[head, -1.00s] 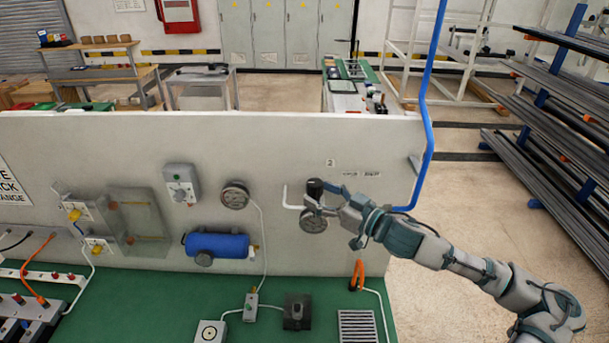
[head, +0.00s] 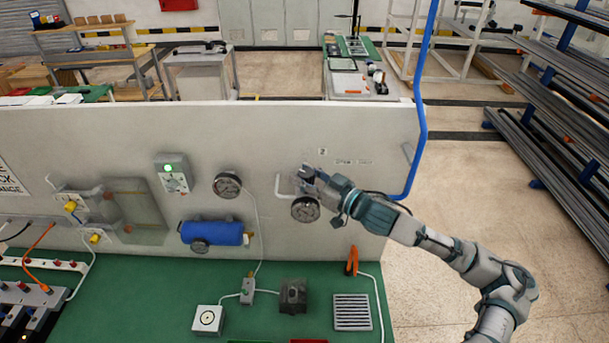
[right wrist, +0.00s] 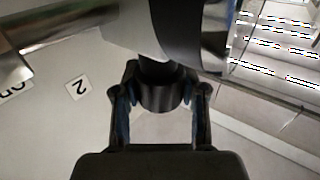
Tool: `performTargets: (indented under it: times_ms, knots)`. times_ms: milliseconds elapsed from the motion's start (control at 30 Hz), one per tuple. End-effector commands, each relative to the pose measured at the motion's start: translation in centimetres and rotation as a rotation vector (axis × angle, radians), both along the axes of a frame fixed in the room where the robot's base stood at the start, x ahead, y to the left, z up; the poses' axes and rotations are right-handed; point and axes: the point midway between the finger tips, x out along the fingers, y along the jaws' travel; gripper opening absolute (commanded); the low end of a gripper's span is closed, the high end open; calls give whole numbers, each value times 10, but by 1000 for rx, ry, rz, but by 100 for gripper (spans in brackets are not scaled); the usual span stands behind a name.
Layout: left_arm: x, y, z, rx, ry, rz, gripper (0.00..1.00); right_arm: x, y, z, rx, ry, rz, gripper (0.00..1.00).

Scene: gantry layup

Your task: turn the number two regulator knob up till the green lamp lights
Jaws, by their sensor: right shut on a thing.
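The number two regulator has a black knob (right wrist: 160,95), seen in the right wrist view near a label (right wrist: 77,88) reading 2. My right gripper (right wrist: 160,108) is shut on this knob, one finger on each side. In the head view my right gripper (head: 308,178) covers most of the knob, above a round gauge (head: 305,209). The number 2 label (head: 322,151) is just above. On the panel to the left, a grey box (head: 173,174) has its green lamp (head: 168,168) lit. My left gripper is not in view.
The upright panel (head: 270,130) holds another gauge (head: 227,185) and a blue tank (head: 213,233). A blue pipe (head: 421,120) runs down its right edge. The green bench (head: 140,290) carries a black block (head: 292,296), a grille (head: 352,311) and an orange-handled item (head: 352,260).

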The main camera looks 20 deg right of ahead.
Motion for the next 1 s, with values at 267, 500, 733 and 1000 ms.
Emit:
performTargets:
  times_ms: [267,500,733,1000]
  knots:
    - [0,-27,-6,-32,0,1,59,2,-1,-6,-7,13,-46,7]
    - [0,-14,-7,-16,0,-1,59,2,-2,-4,-8,13,-72,7]
    - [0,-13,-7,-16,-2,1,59,2,-1,-4,-9,14,-73,68]
    - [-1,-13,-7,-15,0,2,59,4,-2,-4,-8,12,-73,68]
